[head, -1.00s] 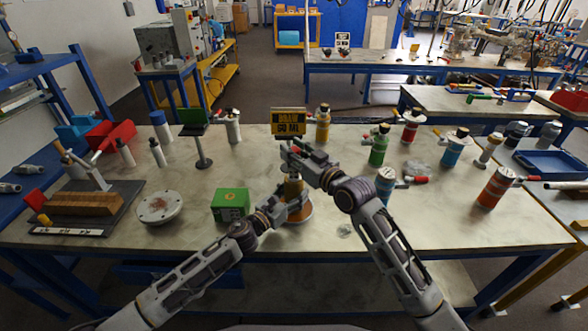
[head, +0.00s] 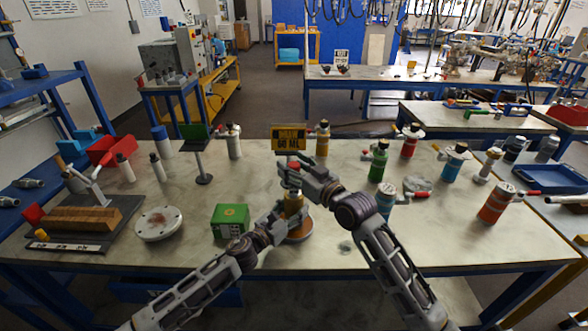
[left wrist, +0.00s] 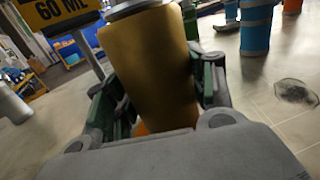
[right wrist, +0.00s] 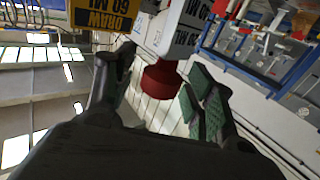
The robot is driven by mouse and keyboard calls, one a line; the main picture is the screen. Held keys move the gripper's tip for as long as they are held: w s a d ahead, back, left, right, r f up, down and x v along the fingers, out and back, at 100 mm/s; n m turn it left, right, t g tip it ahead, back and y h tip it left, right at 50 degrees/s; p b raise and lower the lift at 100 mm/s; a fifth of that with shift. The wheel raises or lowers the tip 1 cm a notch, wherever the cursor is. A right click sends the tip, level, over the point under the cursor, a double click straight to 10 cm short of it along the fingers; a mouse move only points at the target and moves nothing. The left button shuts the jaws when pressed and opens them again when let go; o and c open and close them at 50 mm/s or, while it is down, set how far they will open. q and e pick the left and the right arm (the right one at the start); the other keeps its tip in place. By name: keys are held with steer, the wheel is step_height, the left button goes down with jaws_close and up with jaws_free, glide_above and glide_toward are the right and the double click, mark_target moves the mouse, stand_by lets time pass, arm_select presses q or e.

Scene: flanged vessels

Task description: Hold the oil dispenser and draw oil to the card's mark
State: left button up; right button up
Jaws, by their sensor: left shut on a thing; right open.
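The oil dispenser is a gold cylinder (head: 294,202) standing above an orange-brown round base at the table's front middle. My left gripper (head: 288,215) is shut around its body. The left wrist view shows the gold body (left wrist: 160,62) between the green-padded fingers. My right gripper (head: 287,168) is open at the dispenser's top. In the right wrist view a red knob (right wrist: 160,80) lies between the open fingers, below a white block with ML markings (right wrist: 183,28). Contact with the knob cannot be told. The yellow and black card (head: 289,139) reads "DRAW 60 ML" in the right wrist view (right wrist: 103,14).
A green box (head: 230,221) stands left of the dispenser, with a round flange (head: 158,223) farther left. Several coloured bottles, one orange (head: 496,203) and one green (head: 378,163), stand to the right. A green plate on a stand (head: 196,133) rises behind.

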mark_target(298, 169)
steer(key=shift+v, duration=2.95)
steer(key=v, duration=1.2)
arm_select(q)
steer(key=o, duration=1.3)
steer(key=shift+v, duration=5.95)
arm_select(e)
steer(key=shift+a, duration=0.1)
